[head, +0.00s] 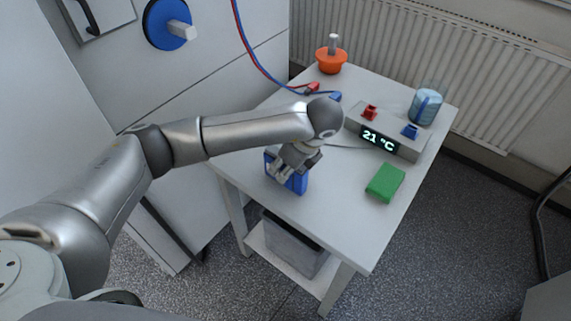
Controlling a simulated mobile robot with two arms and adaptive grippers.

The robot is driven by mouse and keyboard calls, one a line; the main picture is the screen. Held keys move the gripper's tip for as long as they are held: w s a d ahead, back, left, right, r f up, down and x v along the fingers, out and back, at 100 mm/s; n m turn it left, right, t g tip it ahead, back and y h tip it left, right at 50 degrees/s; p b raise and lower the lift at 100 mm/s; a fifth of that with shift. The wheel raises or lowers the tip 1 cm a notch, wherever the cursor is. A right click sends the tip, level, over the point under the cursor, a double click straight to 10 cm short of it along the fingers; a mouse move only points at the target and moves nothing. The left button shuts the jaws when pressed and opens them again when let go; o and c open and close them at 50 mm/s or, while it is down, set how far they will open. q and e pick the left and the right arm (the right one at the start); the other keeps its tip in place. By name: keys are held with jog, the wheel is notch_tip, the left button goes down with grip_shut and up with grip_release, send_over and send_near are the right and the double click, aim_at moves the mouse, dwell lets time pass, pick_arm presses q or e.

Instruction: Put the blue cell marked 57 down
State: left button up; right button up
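A blue cell (295,184) is at the left front part of the white table (335,228). My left gripper (281,170) comes down over it from above, and its fingers are closed around the cell's upper part. The gripper hides part of the cell, and I cannot read a number on it. The cell looks upright and close to the tabletop; I cannot tell whether it touches. My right gripper is not in view.
A grey device (402,150) reading 21 °C carries red and blue clips. A green block (385,183), a blue-filled jar (426,104) and an orange knobbed object (331,60) stand around. A grey bin (295,246) sits below. The front tabletop is clear.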

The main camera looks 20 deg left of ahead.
pick_arm(q)
jog(key=shift+o, duration=0.3)
jog(key=shift+r, duration=0.1)
jog(key=shift+d+r, duration=0.1)
jog(key=shift+r, duration=0.05)
jog(key=v, duration=1)
jog(key=shift+r, duration=0.1)
jog(key=shift+v, duration=0.75)
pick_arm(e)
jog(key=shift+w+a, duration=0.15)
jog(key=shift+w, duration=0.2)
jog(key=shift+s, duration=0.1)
